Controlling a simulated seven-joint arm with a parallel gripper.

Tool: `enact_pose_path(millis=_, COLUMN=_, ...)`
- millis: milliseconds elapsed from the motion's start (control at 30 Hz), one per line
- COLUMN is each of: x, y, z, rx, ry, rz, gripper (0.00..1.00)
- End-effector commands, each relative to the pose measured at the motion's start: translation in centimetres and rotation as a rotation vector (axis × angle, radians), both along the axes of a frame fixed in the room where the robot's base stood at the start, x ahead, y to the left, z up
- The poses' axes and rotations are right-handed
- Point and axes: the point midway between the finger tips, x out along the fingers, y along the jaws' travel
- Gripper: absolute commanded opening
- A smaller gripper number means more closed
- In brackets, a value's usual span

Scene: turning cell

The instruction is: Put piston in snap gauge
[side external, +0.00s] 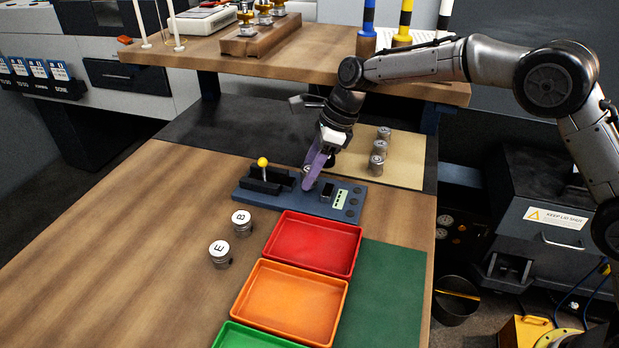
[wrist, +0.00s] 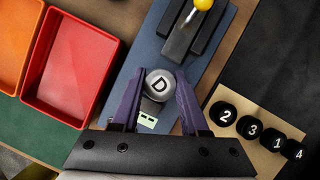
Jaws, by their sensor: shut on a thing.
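My gripper (side external: 314,176) has purple fingers, which are closed on a grey piston marked D. In the wrist view the piston (wrist: 160,84) sits between the fingertips (wrist: 158,92) with its lettered top facing the camera. The snap gauge (side external: 240,194) is a blue base with a dark slotted block, a yellow-knobbed lever and a small pale-green panel; it also shows in the wrist view (wrist: 147,50). The piston is over the gauge base, between the lever block and the panel. I cannot tell whether it touches the base. In the side view the fingers partly hide it.
Pistons marked B (side external: 241,222) and E (side external: 220,253) stand on the table. Red (side external: 358,250), orange (side external: 240,300) and green (side external: 225,338) trays lie in front. Several numbered cylinders (wrist: 249,127) stand on the tan mat (side external: 408,160) beside the gauge. A raised shelf (side external: 290,65) overhangs the back.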

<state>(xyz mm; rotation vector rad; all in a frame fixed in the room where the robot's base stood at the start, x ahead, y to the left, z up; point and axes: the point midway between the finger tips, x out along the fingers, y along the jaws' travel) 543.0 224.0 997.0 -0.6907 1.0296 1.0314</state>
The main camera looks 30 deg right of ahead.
Motion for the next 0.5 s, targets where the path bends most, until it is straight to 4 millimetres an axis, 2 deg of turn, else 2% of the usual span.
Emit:
enact_pose_path(millis=33, x=-0.1, y=0.0, z=-0.9, rx=0.0, ry=0.004, rz=-0.001, gripper=0.0)
enact_pose_path(millis=133, x=-0.1, y=0.0, z=-1.9, rx=0.001, ry=0.001, rz=-0.001, gripper=0.0)
enact_pose_path(millis=500, x=-0.1, y=0.0, z=-2.3, rx=0.001, ry=0.001, rz=-0.001, gripper=0.0)
